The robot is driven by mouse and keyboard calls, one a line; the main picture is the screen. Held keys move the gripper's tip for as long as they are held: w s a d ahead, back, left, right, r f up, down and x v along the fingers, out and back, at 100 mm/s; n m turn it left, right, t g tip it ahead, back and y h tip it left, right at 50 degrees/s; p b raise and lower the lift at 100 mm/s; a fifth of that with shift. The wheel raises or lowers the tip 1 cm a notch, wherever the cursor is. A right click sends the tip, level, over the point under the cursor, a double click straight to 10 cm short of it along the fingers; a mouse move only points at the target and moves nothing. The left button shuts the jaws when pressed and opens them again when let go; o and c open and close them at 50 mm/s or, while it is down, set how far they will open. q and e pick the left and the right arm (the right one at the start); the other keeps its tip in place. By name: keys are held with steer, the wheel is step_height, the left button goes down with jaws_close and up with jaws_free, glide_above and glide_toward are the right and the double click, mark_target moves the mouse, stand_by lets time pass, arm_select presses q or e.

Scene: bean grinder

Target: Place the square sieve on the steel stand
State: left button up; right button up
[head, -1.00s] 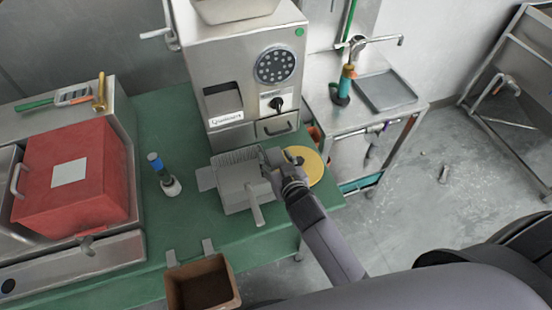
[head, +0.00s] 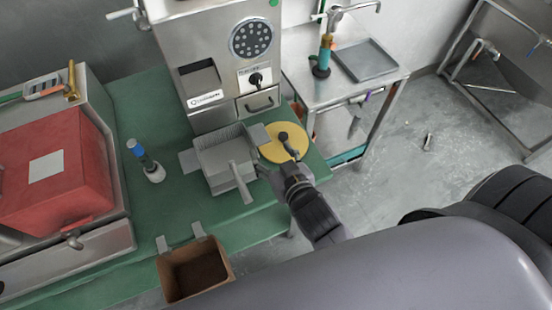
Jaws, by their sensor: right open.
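A grey square metal box with a ridged back edge and a bar handle pointing to the front, seemingly the square sieve (head: 217,166), sits on the green worktop in front of the grinder. Flat grey tabs stick out at its left and right. I cannot clearly tell a separate steel stand from it; any support beneath it is hidden. My right gripper (head: 291,160) is open, right of the box and apart from it, at the front edge of a yellow disc (head: 273,151). Its fingertips are hard to separate from the dark piece over the disc. My left gripper is out of view.
The steel grinder (head: 222,75) stands behind the box. A blue-capped brush-like tool (head: 146,162) and a red box (head: 55,175) are to the left. A brown bin (head: 195,270) hangs at the front edge. A side table with a grey tray (head: 365,60) is at the right.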

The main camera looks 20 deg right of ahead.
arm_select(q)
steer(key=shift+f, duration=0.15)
arm_select(e)
steer(key=shift+v, duration=1.05)
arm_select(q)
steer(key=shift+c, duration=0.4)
